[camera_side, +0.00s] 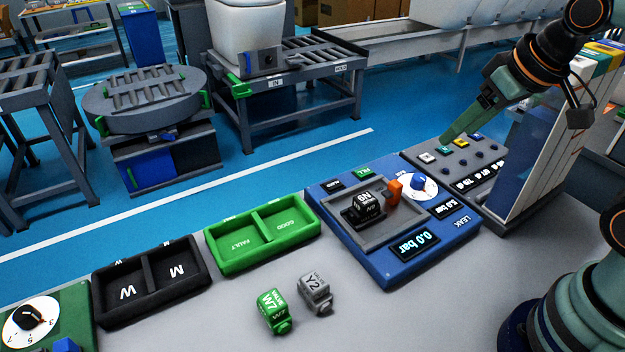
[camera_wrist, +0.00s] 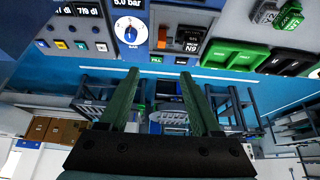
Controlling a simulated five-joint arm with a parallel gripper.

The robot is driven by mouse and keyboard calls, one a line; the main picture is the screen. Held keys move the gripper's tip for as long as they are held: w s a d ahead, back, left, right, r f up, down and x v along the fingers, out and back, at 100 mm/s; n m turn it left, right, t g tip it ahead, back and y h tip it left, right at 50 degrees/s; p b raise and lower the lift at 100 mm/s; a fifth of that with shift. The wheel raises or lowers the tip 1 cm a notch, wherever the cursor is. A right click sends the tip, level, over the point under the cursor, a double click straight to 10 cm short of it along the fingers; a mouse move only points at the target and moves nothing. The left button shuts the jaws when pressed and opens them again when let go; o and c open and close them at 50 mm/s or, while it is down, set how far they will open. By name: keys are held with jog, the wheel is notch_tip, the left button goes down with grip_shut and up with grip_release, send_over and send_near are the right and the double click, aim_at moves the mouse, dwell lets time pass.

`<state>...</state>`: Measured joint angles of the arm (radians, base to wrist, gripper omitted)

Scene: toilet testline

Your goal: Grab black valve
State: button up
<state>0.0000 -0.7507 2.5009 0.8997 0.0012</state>
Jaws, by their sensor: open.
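The black valve (camera_side: 367,208) sits in the grey recessed tray of the blue leak-test box (camera_side: 385,272), beside an orange block (camera_side: 394,193). In the wrist view the black valve (camera_wrist: 188,41) shows upside down near the top, beyond the fingertips. My gripper (camera_side: 447,138) is above the grey button panel, to the right of and apart from the valve. The wrist view shows my gripper (camera_wrist: 161,75) with its two green fingers spread and nothing between them.
A green valve (camera_side: 273,311) and a grey valve (camera_side: 315,292) stand on the grey bench. A green two-part tray (camera_side: 262,238) and a black two-part tray (camera_side: 150,283) lie left of the box.

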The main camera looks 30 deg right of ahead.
jog(key=shift+o, duration=0.5)
jog(key=m+g, duration=0.6)
jog(key=m, duration=1.2)
send_over(366, 198)
notch_tip(366, 198, down, 8)
notch_tip(366, 198, down, 12)
jog(key=shift+f, duration=0.1)
jog(key=shift+c, duration=0.3)
grip_shut()
